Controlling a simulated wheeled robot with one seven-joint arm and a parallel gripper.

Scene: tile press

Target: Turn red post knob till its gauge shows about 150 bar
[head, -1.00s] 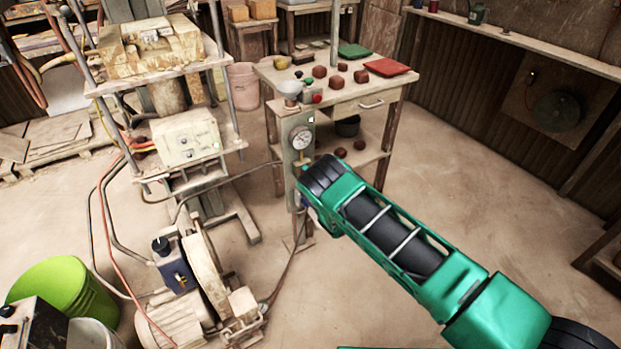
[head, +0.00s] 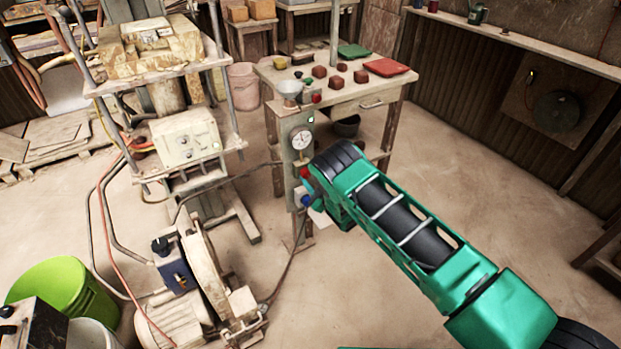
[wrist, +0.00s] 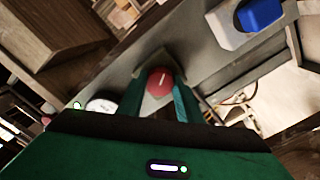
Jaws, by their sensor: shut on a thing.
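The post (head: 288,152) stands upright at the front left corner of the wooden table. Its round white gauge (head: 301,138) faces me; the needle is too small to read surely. Below the gauge the red knob (head: 304,172) shows partly beside my gripper (head: 313,183). In the wrist view the red knob (wrist: 160,82), with a pale line on its face, sits between the two green fingers of my gripper (wrist: 161,92), which is shut on it. The gauge (wrist: 101,105) shows only as a pale disc at left there.
A blue knob (head: 305,201) is below the red one; in the wrist view it shows as a blue block (wrist: 262,14). The table (head: 335,107) holds dark red lumps. A hose and the press (head: 185,142) stand to the left.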

